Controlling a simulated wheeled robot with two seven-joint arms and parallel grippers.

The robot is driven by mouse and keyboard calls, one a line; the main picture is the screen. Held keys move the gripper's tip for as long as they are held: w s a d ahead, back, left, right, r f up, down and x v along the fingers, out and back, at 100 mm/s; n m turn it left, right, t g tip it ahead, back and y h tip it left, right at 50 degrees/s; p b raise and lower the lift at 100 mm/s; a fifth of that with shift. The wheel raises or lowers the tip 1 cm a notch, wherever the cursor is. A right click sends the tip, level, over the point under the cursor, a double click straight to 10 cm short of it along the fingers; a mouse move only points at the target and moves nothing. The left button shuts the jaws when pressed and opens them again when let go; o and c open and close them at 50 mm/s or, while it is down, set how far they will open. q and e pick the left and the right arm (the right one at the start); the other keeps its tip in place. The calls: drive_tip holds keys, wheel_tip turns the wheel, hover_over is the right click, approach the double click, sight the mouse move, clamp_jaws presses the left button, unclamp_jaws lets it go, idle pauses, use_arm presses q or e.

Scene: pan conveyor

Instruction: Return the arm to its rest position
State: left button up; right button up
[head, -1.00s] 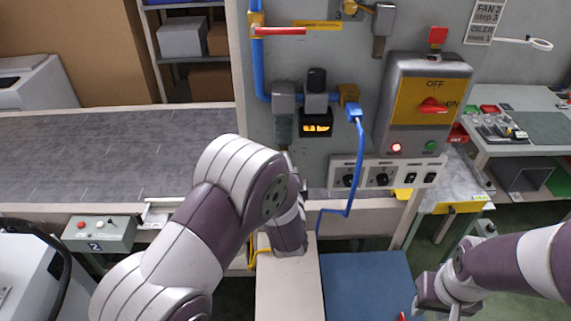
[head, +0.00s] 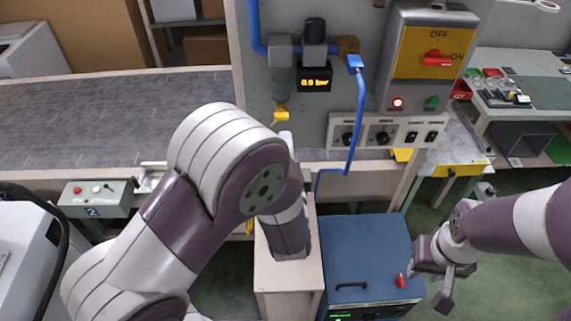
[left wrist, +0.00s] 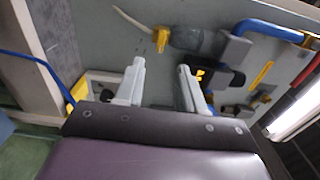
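My left arm (head: 225,160) reaches in from the left of the head view, bent in front of the grey panel. The left gripper is mostly hidden behind its own arm there. In the left wrist view the left gripper (left wrist: 160,75) has its two grey fingers apart, with nothing between them. The panel (left wrist: 150,25) and a yellow-ended fitting lie beyond the fingers. My right gripper (head: 452,285) hangs at the lower right of the head view, beside the blue box (head: 355,255). I see nothing held in it, but its finger gap is unclear.
The panel carries a blue pipe (head: 355,120), a gauge reading 0.0 bar (head: 314,79), and a switch box (head: 425,55) with its red handle toward ON. A beige pedestal (head: 275,280) stands below my left arm. The conveyor (head: 90,110) lies left; open floor (head: 510,240) lies right.

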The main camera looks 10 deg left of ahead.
use_arm(q)
drive_tip(key=v, duration=0.3)
drive_tip(key=shift+s, duration=0.25)
drive_tip(key=s+d+f+n+g+h, duration=0.3)
drive_tip(key=f+n+g, duration=0.1)
drive_tip(key=f+g, duration=0.15)
drive_tip(key=s+d+f+n+g+h, duration=0.3)
drive_tip(key=d+f+n+g+h, duration=0.15)
drive_tip(key=f, duration=0.25)
drive_tip(key=s+a+n+g+y+b, duration=0.2)
drive_tip(key=s+a+n+g, duration=0.2)
drive_tip(key=s+a+g, duration=0.25)
drive_tip(key=a+r+n, duration=0.2)
drive_tip(key=a, duration=0.5)
drive_tip(key=shift+a, duration=0.2)
